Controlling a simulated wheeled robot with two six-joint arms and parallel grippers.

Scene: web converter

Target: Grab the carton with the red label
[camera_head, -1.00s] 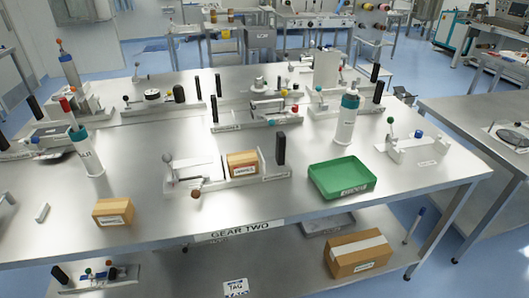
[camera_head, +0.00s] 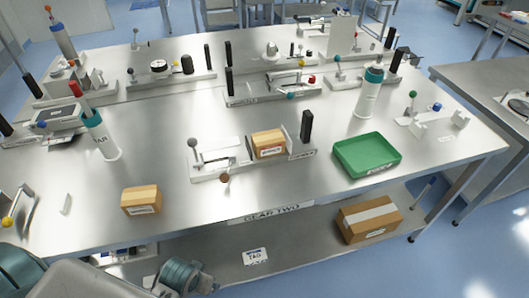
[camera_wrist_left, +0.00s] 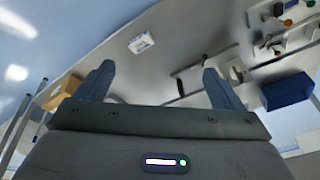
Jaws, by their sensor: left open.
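A small brown carton (camera_head: 141,200) with a white label stands at the table's front left. Another brown carton (camera_head: 268,144) with a white label sits in a metal fixture at the middle. A larger carton (camera_head: 368,219) with a pale tape strip and a white label is on the lower shelf at right. I make out no red label on any carton. My left gripper (camera_wrist_left: 160,82) is open and empty in the left wrist view, with a brown box (camera_wrist_left: 64,94) beyond its left finger. In the head view, only parts of my arm show at bottom left. My right gripper is not in view.
A green tray (camera_head: 367,155) stands right of the fixture (camera_head: 210,172). The front table edge overhangs the lower shelf, where a white tag card (camera_head: 255,256) lies.

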